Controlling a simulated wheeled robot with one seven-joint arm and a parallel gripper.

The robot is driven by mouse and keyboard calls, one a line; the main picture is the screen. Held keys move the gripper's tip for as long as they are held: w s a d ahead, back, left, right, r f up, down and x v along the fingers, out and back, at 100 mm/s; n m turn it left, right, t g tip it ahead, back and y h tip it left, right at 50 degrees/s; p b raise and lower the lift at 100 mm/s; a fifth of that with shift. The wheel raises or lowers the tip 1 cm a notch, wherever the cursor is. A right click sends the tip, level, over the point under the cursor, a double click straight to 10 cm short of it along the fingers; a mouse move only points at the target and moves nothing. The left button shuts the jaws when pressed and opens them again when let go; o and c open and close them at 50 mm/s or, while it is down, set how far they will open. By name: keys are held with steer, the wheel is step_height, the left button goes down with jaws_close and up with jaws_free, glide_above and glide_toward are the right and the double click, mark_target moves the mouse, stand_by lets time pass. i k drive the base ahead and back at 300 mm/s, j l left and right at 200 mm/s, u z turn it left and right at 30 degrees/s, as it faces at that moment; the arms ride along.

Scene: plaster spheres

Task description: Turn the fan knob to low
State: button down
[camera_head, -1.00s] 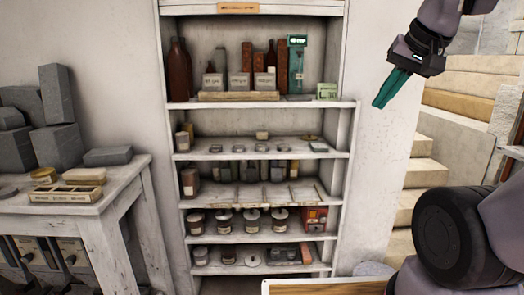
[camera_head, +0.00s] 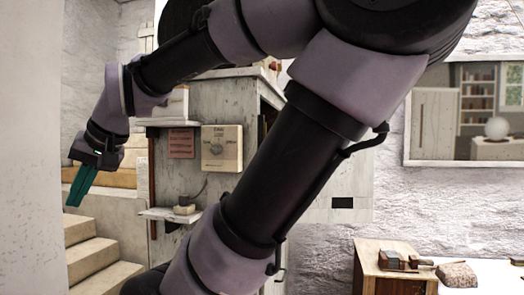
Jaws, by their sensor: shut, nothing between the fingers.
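A cream control plate (camera_head: 232,155) is fixed to the side of a pale worn cabinet in the middle left of the head view. A small round knob (camera_head: 216,148) sits at its centre, with lettering around it too small to read surely. I cannot tell which mark the knob points to. My gripper (camera_head: 75,193) hangs at the far left, with its teal fingers shut and empty, pointing down. It is well to the left of the plate in the picture and apart from it. My arm crosses the view to the right of the plate.
A reddish notice (camera_head: 181,143) is beside the plate. A small shelf (camera_head: 160,214) with a little pot (camera_head: 184,206) juts out below. Stone steps (camera_head: 98,258) are at lower left. A wooden bench (camera_head: 397,283) with tools stands at lower right, near a wall mirror or window (camera_head: 440,120).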

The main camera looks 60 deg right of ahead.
mark_target(215, 149)
steer(key=k+l+z, duration=0.15)
steer(key=z, duration=1.25)
